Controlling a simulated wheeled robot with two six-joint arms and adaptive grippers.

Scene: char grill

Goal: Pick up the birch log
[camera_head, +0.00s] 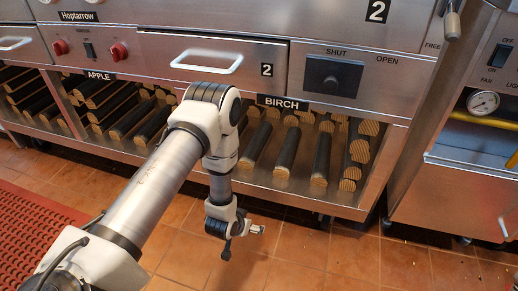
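Several birch logs with dark bark and pale cut ends lie in the low shelf bay under the BIRCH label (283,102). One log (288,150) lies near the middle of the bay, another log (321,158) lies to its right, and more are stacked at the right side. My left arm reaches in from the lower left. Its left gripper (238,236) is over the tiled floor in front of the bay, apart from the logs. The fingers are small and dark, and their opening is unclear. The arm hides the left part of the birch bay. My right gripper is not in view.
The APPLE bay (98,76) with more logs is at the left. A metal front edge (300,199) runs along the shelf's bottom. Drawers and a dark knob (331,76) are above. A red mat (35,235) lies at lower left. The floor at lower right is clear.

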